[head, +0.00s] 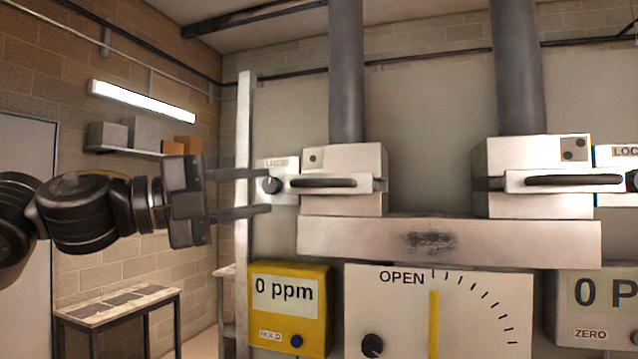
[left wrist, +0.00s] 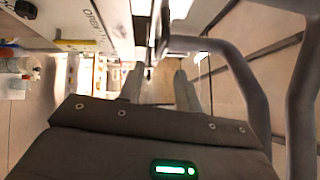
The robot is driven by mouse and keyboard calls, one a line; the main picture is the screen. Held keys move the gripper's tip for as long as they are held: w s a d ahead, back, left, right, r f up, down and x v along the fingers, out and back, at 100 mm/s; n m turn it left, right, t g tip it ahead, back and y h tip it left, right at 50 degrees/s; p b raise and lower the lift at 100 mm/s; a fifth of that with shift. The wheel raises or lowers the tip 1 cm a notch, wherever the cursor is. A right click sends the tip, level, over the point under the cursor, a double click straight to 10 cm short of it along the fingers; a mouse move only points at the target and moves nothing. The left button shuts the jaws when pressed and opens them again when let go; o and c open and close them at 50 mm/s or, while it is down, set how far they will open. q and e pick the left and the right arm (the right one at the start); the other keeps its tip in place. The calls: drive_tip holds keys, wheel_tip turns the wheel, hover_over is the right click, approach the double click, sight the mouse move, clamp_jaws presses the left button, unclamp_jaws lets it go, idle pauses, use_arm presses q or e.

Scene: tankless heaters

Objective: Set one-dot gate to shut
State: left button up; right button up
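The one-dot gate (head: 345,160) is a white box on the left grey duct, with a single dot on its upper left face. Its dark horizontal handle (head: 323,183) sits on a pale plate across the front. A small labelled panel with a dark round knob (head: 271,186) adjoins its left side. My left gripper (head: 268,191) is open and empty, coming in from the left. Its fingertips appear above and below the knob; I cannot tell whether they touch. The fingers (left wrist: 158,88) also show spread in the left wrist view. My right gripper is not in view.
A two-dot box (head: 550,150) with a similar handle stands at right. A white beam (head: 520,240) runs below both. Below are a yellow 0 ppm meter (head: 262,320) and a dial (head: 480,325) marked OPEN with a yellow upright pointer. A pale post (head: 245,130) stands near my left gripper.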

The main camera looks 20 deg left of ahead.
sight(314, 182)
use_arm(q)
drive_tip(key=p+x, duration=0.5)
drive_tip(key=x, duration=0.5)
drive_tip(key=shift+r, duration=0.15)
drive_tip(key=shift+w+d, duration=0.3)
clamp_jaws()
